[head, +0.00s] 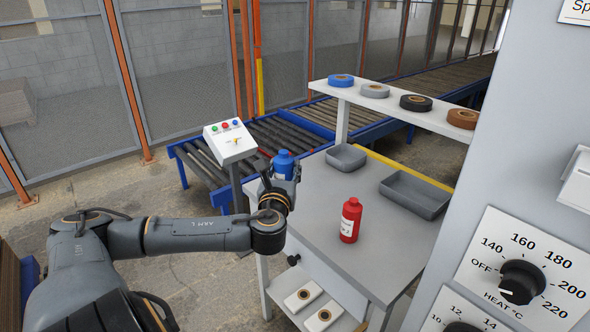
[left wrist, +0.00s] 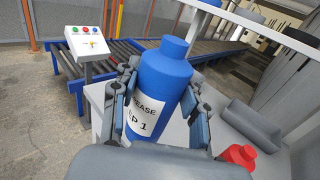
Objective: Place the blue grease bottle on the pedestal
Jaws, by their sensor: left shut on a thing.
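The blue grease bottle (head: 284,162) is upright or slightly tilted in my left gripper (head: 280,180), above the far left edge of the grey-topped table (head: 310,205). In the left wrist view, the bottle (left wrist: 158,88) sits between both fingers, its white label reading "GREASE" and "p 1". My left gripper is shut on its body. A sloped white control box (head: 229,142) with green, red and blue buttons stands on a dark post left of the bottle. I cannot tell whether this post is the pedestal. My right gripper is not in view.
A red bottle (head: 350,220) stands on the table, with two grey trays (head: 346,157) (head: 415,194) behind it. A white shelf (head: 395,106) holds several tape rolls. Roller conveyors (head: 300,128) run behind. A grey machine with dials (head: 520,282) blocks the right side.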

